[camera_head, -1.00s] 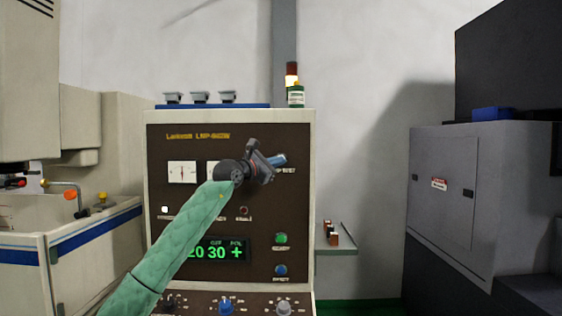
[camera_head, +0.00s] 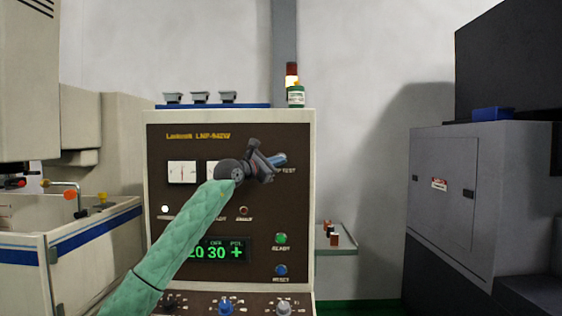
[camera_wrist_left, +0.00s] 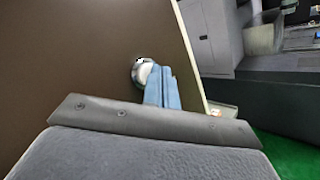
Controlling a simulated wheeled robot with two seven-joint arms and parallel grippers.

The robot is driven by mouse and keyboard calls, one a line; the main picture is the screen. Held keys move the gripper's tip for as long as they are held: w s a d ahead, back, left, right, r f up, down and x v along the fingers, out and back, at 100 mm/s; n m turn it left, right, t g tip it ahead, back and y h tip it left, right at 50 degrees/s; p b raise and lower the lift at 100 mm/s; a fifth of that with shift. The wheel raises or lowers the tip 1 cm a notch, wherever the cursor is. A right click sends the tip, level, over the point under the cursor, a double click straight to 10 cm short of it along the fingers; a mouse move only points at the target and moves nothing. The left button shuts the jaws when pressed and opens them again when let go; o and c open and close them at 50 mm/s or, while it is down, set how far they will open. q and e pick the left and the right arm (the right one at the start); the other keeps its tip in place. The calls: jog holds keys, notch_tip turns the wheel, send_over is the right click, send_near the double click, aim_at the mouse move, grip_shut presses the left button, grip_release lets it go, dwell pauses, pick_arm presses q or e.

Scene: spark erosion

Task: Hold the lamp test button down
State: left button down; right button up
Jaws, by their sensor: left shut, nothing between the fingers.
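The lamp test button (camera_wrist_left: 140,71) shows in the left wrist view as a pale round cap in a bright metal ring on the brown panel. My left gripper (camera_wrist_left: 158,84) is shut, its blue fingers together, with nothing between them. Its tips overlap the lower right part of the button and seem to touch it; I cannot tell how far the button is pressed. In the head view the left gripper (camera_head: 280,160) is at the upper right of the panel and hides the button. Part of the "TEST" label shows beside it. The right gripper is not in view.
The brown control panel (camera_head: 200,148) carries meters, a green display (camera_head: 228,249), a green button (camera_head: 281,238), a blue button (camera_head: 281,270) and knobs below. A signal tower (camera_head: 294,85) stands on top. A small shelf (camera_head: 336,250) with small items is to the right, before a grey cabinet (camera_head: 450,200).

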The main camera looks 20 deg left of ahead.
pick_arm(q)
jog(key=shift+w, duration=0.1)
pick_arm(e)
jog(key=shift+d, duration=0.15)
pick_arm(q)
jog(key=shift+w, duration=0.1)
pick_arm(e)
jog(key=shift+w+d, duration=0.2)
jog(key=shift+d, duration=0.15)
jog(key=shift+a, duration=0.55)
pick_arm(q)
jog(key=shift+w, duration=0.1)
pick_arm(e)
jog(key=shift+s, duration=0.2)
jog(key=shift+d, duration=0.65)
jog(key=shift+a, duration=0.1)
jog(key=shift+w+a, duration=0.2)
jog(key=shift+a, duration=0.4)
